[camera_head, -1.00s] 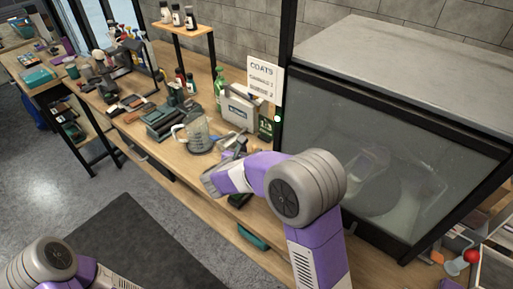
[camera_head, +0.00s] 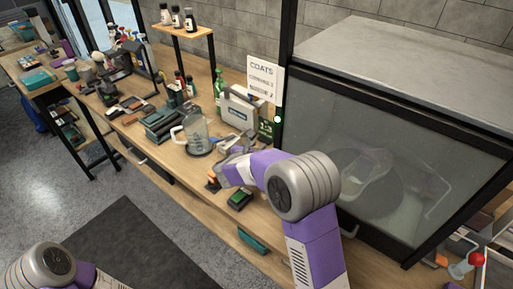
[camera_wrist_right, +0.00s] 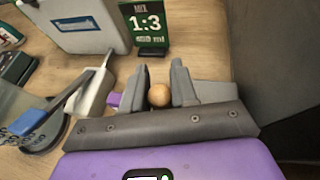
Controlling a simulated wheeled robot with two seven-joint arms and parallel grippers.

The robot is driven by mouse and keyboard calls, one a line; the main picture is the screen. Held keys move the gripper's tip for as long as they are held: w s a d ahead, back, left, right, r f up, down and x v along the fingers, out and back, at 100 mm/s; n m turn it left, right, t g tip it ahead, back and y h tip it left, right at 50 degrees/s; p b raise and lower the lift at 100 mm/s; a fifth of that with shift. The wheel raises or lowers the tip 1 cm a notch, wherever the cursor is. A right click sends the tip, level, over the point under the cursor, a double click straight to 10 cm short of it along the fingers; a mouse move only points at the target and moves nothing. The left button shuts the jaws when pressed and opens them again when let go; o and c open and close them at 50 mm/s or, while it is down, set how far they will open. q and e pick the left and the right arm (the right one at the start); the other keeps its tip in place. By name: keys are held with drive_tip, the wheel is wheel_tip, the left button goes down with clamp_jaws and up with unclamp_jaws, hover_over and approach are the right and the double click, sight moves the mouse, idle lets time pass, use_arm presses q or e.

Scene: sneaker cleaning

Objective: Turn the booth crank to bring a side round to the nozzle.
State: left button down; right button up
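The booth is a dark-framed glass cabinet (camera_head: 400,125) on the right of the bench. Behind its hazy glass a shoe-like shape (camera_head: 372,172) shows dimly, with a pale bent tube (camera_head: 438,197) at its right. My right gripper (camera_head: 224,160) is beside the booth's left side, over the bench. In the right wrist view its two grey fingers (camera_wrist_right: 159,90) sit on either side of a round wooden knob (camera_wrist_right: 159,96), seemingly the crank's, and appear closed on it. The rest of the crank is mostly hidden. My left arm shows at lower left; its gripper is out of view.
A clear jug (camera_head: 196,132), a grey case (camera_head: 240,106) and a green 1:3 card (camera_wrist_right: 148,24) stand close to the right gripper. A green-topped block (camera_head: 239,199) lies near the front edge. A red-knobbed lever (camera_head: 476,260) is at far right.

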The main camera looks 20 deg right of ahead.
clamp_jaws()
drive_tip(key=shift+d+r+m+g+h+p, duration=0.2)
drive_tip(key=shift+m+g+h+p, duration=0.2)
drive_tip(key=shift+p, duration=0.35)
drive_tip(key=shift+w+d+f+m, duration=0.1)
drive_tip(key=shift+f+m, duration=0.05)
drive_tip(key=shift+m, duration=0.15)
drive_tip(key=o, duration=0.7)
unclamp_jaws()
drive_tip(key=shift+o, duration=0.2)
drive_tip(key=shift+g, duration=0.3)
